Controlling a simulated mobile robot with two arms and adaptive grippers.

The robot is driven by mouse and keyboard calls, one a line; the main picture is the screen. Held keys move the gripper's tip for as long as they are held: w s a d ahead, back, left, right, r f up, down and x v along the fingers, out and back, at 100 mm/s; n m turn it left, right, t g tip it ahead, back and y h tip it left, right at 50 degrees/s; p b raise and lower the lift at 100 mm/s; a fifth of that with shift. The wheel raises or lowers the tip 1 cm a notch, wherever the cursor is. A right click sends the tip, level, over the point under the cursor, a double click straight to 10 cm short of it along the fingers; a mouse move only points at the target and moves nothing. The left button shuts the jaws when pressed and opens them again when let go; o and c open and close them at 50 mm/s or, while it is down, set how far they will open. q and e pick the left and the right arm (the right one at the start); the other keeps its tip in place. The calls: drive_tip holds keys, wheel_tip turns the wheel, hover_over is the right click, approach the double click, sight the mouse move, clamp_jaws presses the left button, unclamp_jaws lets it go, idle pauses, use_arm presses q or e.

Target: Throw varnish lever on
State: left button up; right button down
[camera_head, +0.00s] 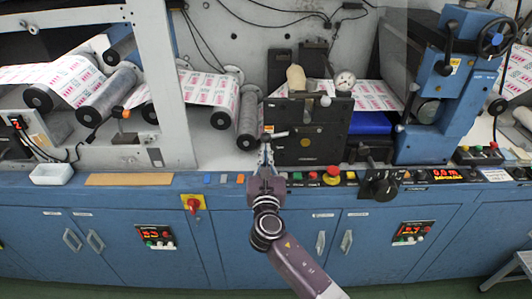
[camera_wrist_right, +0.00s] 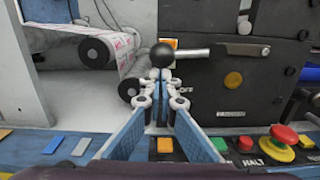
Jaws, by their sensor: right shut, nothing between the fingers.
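The lever has a black ball knob (camera_wrist_right: 162,55) and a silver rod (camera_wrist_right: 190,53) that lies nearly level, with the knob at its left end. It sits on the front of a black block (camera_head: 310,140), and the lever (camera_head: 276,134) also shows in the head view. Part of a label reading "OFF" shows below it. My right gripper (camera_head: 267,148) points up at the knob from in front. In the right wrist view its fingertips (camera_wrist_right: 162,80) are together just below the knob, empty. I cannot tell whether they touch it. My left gripper is not in view.
A control ledge with a red mushroom button (camera_head: 332,175), several coloured buttons and a black rotary handle (camera_head: 380,187) runs below the block. Printed web rollers (camera_head: 249,120) stand left of the lever.

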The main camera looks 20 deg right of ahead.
sight(265, 135)
drive_tip(key=shift+w+a+r+m, duration=0.1)
drive_tip(key=shift+r+m, duration=0.2)
drive_tip(key=shift+r, duration=0.1)
drive_tip(key=r+m, duration=0.1)
drive_tip(key=m, duration=0.1)
drive_tip(key=r+m+p, duration=0.1)
drive_tip(key=r+m, duration=0.1)
drive_tip(key=shift+a, duration=0.2)
drive_tip(key=r+m, duration=0.1)
drive_tip(key=m, duration=0.1)
drive_tip(key=r+m, duration=0.1)
drive_tip(key=shift+d+r+m+p, duration=0.2)
drive_tip(key=shift+r+m+p, duration=0.05)
drive_tip(key=shift+m+p, duration=0.15)
drive_tip(key=shift+s+d+r+m+g+h+p, duration=0.1)
drive_tip(key=shift+s+d+r+m+g+p, duration=0.2)
drive_tip(key=shift+d+r+m, duration=0.7)
drive_tip(key=shift+s+d+r+m+t+h+p, duration=0.15)
drive_tip(key=shift+r+m+p, duration=0.25)
drive_tip(key=shift+m, duration=1.25)
drive_tip(key=shift+s+d+r+m+g+h+p, duration=0.1)
drive_tip(key=shift+d+r+m+g+p, duration=0.2)
drive_tip(key=shift+d+r+m, duration=0.7)
drive_tip(key=shift+a+f+m, duration=0.25)
drive_tip(key=shift+a+m, duration=0.15)
drive_tip(key=shift+m, duration=0.05)
